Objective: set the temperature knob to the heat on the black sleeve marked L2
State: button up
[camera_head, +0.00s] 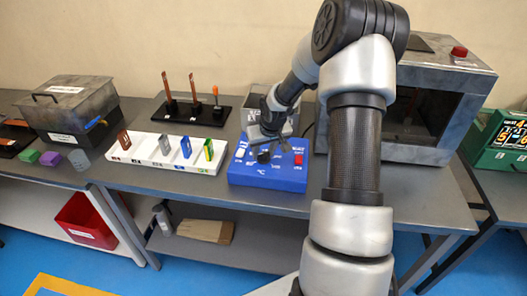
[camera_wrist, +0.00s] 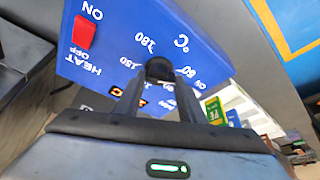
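The temperature knob (camera_wrist: 159,68) is a small dark round knob on the sloped top of a blue control box (camera_wrist: 110,58), with white numbers around it. In the head view the knob (camera_head: 263,156) sits just under my gripper (camera_head: 266,138). In the wrist view my gripper's two fingers (camera_wrist: 160,92) stand apart, one on each side of the knob; I cannot tell whether they touch it. The knob's pointer is not clear.
A red switch (camera_wrist: 85,32) is on the blue box near ON and HEAT OFF lettering. A black stand (camera_head: 190,112) with copper bars is behind the rack. A grey machine (camera_head: 450,85) with a red button stands to the right, a lidded dark box (camera_head: 75,105) to the left.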

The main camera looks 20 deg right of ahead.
jog(key=c, duration=0.4)
jog(key=shift+f+b, duration=0.15)
jog(key=shift+b, duration=0.45)
jog(key=shift+w+a+f+m+h+b, duration=0.1)
jog(key=shift+m+h+b, duration=0.2)
jog(key=shift+m+b, duration=0.55)
jog(key=m+b, duration=0.2)
jog(key=b, duration=0.2)
jog(key=shift+w+a+f+h, duration=0.1)
jog(key=shift+h, duration=0.3)
jog(key=m+b, duration=0.2)
jog(key=m+g+h+b, duration=0.1)
jog(key=shift+r+m+b, duration=0.2)
jog(key=shift+m+b, duration=0.15)
jog(key=shift+w+r+m+g+h+b, duration=0.1)
jog(key=shift+m+g+h+b, duration=0.2)
jog(key=shift+m, duration=0.8)
jog(key=shift+r+m+g+h+b, duration=0.1)
jog(key=shift+m+g+h, duration=0.3)
jog(key=shift+m, duration=0.7)
